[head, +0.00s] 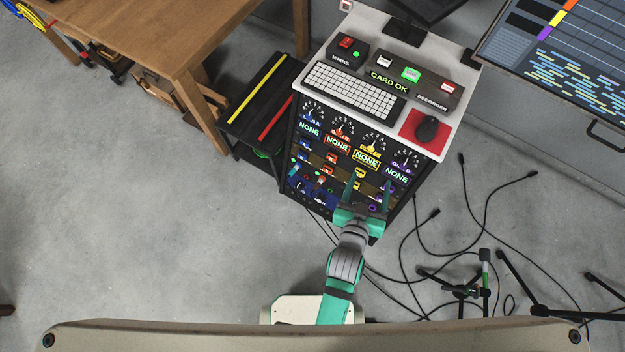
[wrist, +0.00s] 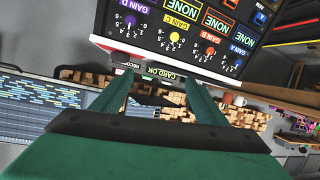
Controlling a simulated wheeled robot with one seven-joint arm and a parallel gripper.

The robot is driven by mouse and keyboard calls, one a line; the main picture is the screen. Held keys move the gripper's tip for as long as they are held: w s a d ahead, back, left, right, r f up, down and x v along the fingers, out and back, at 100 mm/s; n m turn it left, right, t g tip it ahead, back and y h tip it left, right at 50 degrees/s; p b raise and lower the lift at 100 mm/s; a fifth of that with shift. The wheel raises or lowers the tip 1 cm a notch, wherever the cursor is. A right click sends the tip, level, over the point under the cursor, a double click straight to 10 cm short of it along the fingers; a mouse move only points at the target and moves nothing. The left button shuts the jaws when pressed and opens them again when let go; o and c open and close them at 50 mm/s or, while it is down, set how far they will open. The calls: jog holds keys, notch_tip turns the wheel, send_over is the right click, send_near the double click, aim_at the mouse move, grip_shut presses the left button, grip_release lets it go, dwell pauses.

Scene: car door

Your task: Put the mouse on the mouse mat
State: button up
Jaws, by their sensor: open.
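The black mouse (head: 427,129) lies on the red mouse mat (head: 411,127) at the right front of the white console top in the head view. My gripper (head: 368,182) is open and empty. It is in front of the console's knob panel, lower and to the left of the mouse in the picture. In the wrist view the two green fingers of my gripper (wrist: 157,85) are spread apart with nothing between them.
On the white console top (head: 458,80) are a keyboard (head: 350,90), a mains box (head: 347,52) and a recorder box (head: 421,80). A monitor (head: 560,50) stands at right. A wooden table (head: 140,35) is at left. Cables and stands (head: 485,275) lie on the floor at right.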

jog(key=s+a+r+n+t+y, duration=0.1)
jog(key=s+a+r, duration=0.3)
jog(key=s+a, duration=0.4)
jog(key=s+a+r+n+t+y, duration=0.1)
jog(key=s+a+r+y, duration=0.3)
jog(key=s+a, duration=0.4)
jog(key=shift+s+r+n, duration=0.4)
jog(key=shift+s+r, duration=0.15)
jog(key=shift+s, duration=1.2)
